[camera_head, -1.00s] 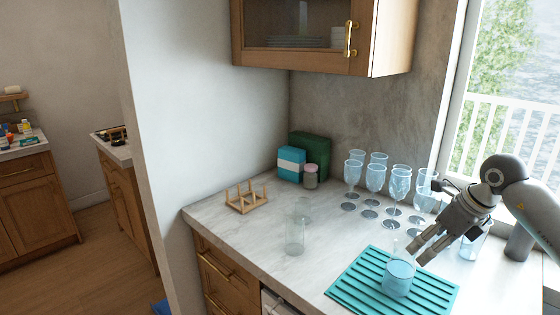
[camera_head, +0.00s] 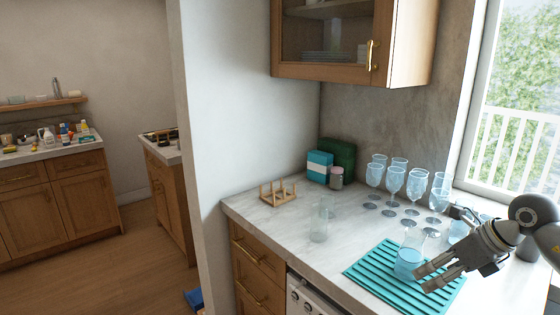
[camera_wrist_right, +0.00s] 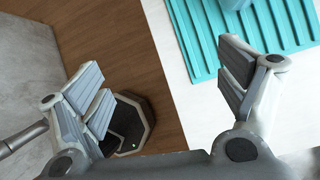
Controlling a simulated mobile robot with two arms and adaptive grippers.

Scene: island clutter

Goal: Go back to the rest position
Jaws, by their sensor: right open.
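My right gripper (camera_head: 423,279) is open and empty at the right of the head view. Its fingers appear just in front and to the right of a clear glass with bluish content (camera_head: 410,258), which stands upright on the teal ribbed mat (camera_head: 366,272). In the right wrist view the two fingers (camera_wrist_right: 165,75) are wide apart with nothing between them. The mat (camera_wrist_right: 275,40) lies beyond the right finger there, with the base of a glass (camera_wrist_right: 235,3) at the top edge. My left gripper is not in view.
Several stemmed glasses (camera_head: 393,184) stand at the back of the counter (camera_head: 290,235). A clear tumbler (camera_head: 319,225), a wooden peg rack (camera_head: 278,191), a teal box (camera_head: 319,167) and a jar (camera_head: 336,178) stand further left. An upper cabinet (camera_head: 335,68) hangs above. Floor is open at left.

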